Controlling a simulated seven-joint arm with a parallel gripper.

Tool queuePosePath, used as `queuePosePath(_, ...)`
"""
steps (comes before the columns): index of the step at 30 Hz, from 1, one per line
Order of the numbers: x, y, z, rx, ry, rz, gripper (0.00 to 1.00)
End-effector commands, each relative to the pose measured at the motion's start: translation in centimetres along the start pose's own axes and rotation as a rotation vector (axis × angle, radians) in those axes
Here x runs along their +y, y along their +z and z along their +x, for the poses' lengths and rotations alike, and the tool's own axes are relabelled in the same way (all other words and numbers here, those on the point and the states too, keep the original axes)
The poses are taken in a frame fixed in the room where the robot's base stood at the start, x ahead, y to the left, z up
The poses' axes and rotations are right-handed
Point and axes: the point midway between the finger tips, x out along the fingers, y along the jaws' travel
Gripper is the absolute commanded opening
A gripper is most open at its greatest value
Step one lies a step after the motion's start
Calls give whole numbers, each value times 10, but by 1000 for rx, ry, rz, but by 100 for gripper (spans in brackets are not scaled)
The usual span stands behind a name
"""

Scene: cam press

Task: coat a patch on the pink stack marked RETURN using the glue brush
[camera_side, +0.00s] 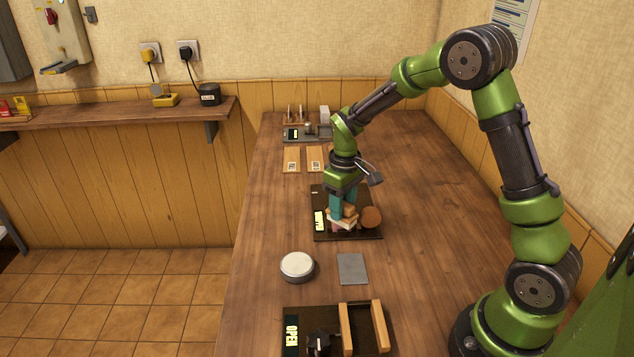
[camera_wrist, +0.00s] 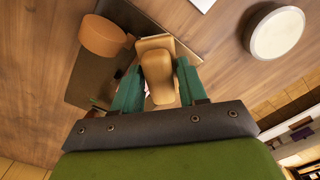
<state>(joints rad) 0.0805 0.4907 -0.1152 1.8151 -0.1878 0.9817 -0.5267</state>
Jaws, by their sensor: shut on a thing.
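My gripper (camera_wrist: 158,92) has its two teal fingers shut on a tan wooden piece (camera_wrist: 157,68), which looks like the handle of the glue brush. In the side view my gripper (camera_side: 342,208) points down over a dark mat (camera_side: 364,196). Pale and pinkish layers (camera_side: 337,227) show low under the fingers. They may be the pink stack, but the fingers and the held piece cover most of it and no RETURN marking is readable. I cannot tell whether the brush touches the stack. A brown round pot (camera_side: 371,217) stands just right of the fingers, also visible in the wrist view (camera_wrist: 103,36).
A round white-topped tin (camera_side: 297,266) and a grey square (camera_side: 352,268) lie nearer the camera. A dark station with an OPEN sign (camera_side: 291,332) and two wooden bars (camera_side: 362,327) is at the front. Wooden boards (camera_side: 291,159) and a grey device (camera_side: 309,131) are behind.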

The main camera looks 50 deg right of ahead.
Motion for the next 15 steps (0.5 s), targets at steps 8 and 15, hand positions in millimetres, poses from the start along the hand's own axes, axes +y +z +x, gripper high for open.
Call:
queuePosePath(8, 21, -18, 1, 0, 1, 3, 18)
queuePosePath(15, 28, -25, -23, 8, 3, 1, 18)
